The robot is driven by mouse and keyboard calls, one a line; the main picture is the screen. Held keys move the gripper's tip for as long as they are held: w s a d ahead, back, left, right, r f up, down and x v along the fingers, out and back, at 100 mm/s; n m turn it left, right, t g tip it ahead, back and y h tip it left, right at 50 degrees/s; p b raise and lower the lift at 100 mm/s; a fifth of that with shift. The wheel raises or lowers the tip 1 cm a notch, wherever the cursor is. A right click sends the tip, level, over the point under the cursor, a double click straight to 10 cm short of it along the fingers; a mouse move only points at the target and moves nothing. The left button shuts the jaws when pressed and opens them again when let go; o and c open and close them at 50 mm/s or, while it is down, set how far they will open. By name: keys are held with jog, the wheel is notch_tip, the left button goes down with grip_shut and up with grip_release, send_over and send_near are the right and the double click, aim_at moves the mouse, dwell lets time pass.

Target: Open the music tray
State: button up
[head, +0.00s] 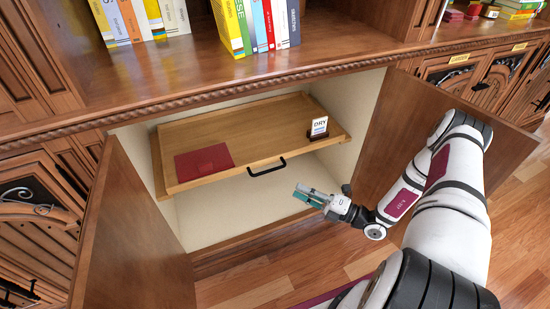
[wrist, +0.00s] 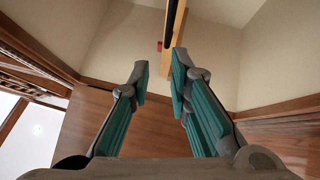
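The music tray (head: 240,135) is a flat wooden pull-out board inside the open cabinet. A black bar handle (head: 267,167) is on its front edge. A dark red folder (head: 204,162) lies on its left part, and a small holder with a white "DRY" card (head: 319,127) stands at its right. My gripper (head: 304,196) is below and to the right of the handle, apart from it, in front of the cabinet opening. In the wrist view, my gripper (wrist: 158,70) has its teal-padded fingers spread with nothing between them. The tray's edge shows beyond the fingertips.
The left cabinet door (head: 135,235) and right cabinet door (head: 400,125) stand open on either side; my arm passes in front of the right one. Books (head: 262,25) stand on the shelf above. The space under the tray is empty.

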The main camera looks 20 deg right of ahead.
aim_at(268, 171)
jog(key=shift+m+t+h, duration=0.5)
jog(key=shift+m, duration=0.2)
jog(key=b+x, duration=0.1)
jog(key=x, duration=0.3)
jog(key=b+x, duration=0.1)
jog(key=x, duration=0.4)
jog(key=f+b+x, duration=0.1)
jog(key=x, duration=0.3)
jog(key=shift+w+d+f, duration=0.1)
jog(key=shift+w+d, duration=0.1)
jog(key=shift+w, duration=0.35)
grip_shut()
